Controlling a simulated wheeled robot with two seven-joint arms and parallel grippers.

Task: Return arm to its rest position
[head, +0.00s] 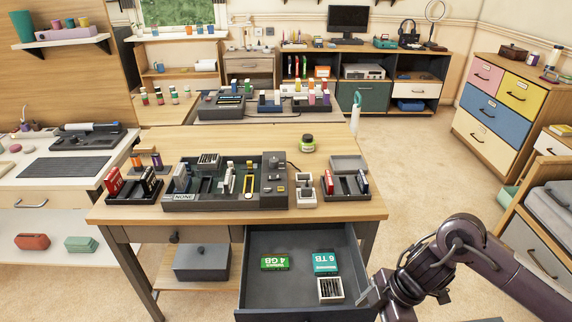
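My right arm comes in from the lower right, and its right gripper (372,298) is at the right side of the open drawer (262,300), low and close to its edge. Whether the fingers are open or shut is too small and partly cut off to tell. I see nothing clearly held in it. My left arm and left gripper are not in view. The drawer holds a green box marked 4 GB (274,263), a teal box marked 6 TB (325,263) and a small white holder (331,291) with dark slots.
The wooden table (350,210) carries a dark console (220,200), a red-and-black rack (135,187), another rack (346,186) and a green-lidded jar (307,144). A coloured drawer chest (497,115) stands at the right. Carpet (420,170) is clear between them.

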